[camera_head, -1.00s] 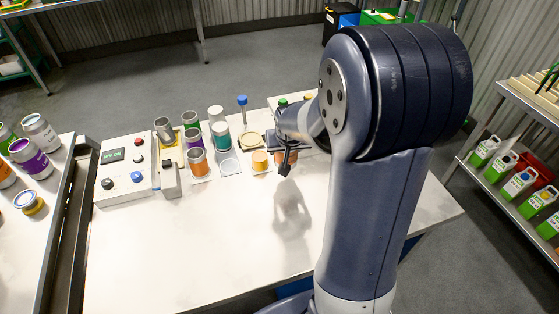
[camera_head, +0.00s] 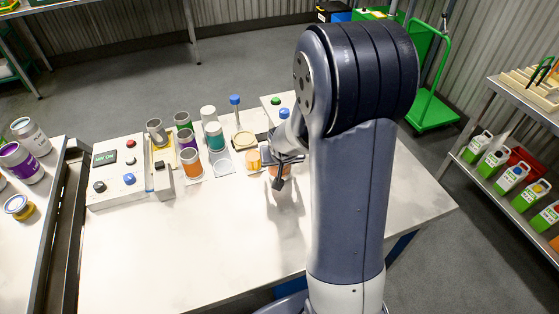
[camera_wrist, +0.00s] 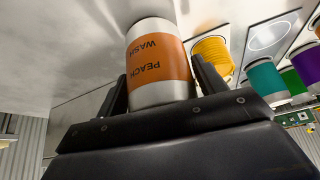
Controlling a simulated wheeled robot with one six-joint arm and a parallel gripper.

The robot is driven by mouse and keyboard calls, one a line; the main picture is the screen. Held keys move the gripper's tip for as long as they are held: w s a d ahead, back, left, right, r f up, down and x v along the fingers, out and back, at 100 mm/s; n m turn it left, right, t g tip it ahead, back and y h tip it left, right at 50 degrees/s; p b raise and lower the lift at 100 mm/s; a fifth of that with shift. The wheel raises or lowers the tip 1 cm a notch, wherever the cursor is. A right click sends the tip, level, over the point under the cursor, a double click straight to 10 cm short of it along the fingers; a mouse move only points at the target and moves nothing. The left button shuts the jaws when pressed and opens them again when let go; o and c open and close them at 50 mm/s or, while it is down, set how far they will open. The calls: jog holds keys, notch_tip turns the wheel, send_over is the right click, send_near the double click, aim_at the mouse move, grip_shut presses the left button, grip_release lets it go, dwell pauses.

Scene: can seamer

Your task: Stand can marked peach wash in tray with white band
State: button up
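The peach wash can (camera_wrist: 160,65) has an orange label and bare metal ends, its lettering upside down in the wrist view. The can also shows in the camera_head view (camera_head: 273,170), partly covered by my gripper. My gripper (camera_wrist: 160,78) has one finger on each side of the can, very close to its wall; whether both fingers press on it is unclear. In the camera_head view my gripper (camera_head: 280,178) is low over the white table.
A control box (camera_head: 120,180) with buttons stands left on the table. A blue-topped post (camera_head: 235,108) rises behind. The table's front is clear.

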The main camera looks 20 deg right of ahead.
jog(key=shift+o, duration=1.3)
